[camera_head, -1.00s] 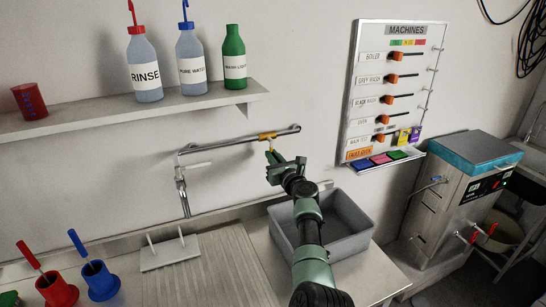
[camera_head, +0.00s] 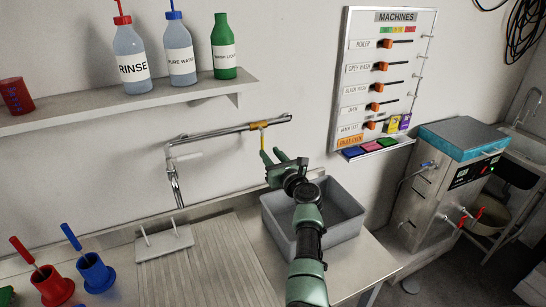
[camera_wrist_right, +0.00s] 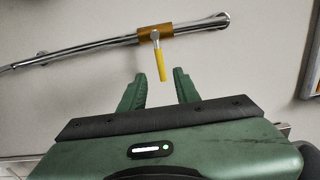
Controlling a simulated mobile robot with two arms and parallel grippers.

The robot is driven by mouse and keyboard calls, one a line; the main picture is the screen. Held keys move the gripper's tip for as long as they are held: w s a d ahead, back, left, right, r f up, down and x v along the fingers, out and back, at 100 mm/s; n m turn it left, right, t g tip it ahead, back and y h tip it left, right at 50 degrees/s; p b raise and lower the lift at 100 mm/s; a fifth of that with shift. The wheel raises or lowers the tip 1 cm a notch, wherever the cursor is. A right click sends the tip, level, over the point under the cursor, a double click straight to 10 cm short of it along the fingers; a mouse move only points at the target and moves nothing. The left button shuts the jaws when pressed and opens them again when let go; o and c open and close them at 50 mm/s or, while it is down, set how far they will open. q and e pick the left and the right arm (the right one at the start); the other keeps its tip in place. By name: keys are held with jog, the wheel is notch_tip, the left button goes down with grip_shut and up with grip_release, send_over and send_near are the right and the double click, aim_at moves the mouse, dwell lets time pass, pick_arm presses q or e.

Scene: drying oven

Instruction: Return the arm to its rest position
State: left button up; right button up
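My right gripper (camera_head: 271,158) is raised in front of the wall, above the grey basin, just below the tap pipe. In the right wrist view its two green fingers (camera_wrist_right: 157,85) stand apart with nothing between them. A yellow lever (camera_wrist_right: 161,64) hangs from the brass fitting on the pipe, just beyond the fingertips; it also shows in the head view (camera_head: 262,140). My right arm (camera_head: 307,245) reaches up from the bottom of the head view. My left gripper is not clearly in view; only a small dark green bit shows at the lower left corner.
The tap pipe (camera_head: 215,132) runs along the wall over the grey basin (camera_head: 345,220). A shelf (camera_head: 130,105) with bottles is at upper left. Red and blue cups (camera_head: 97,279) stand at lower left. A machine panel (camera_head: 388,80) and a teal-topped machine (camera_head: 462,138) are at right.

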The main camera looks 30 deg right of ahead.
jog(key=shift+s, duration=0.85)
jog(key=shift+f, duration=0.1)
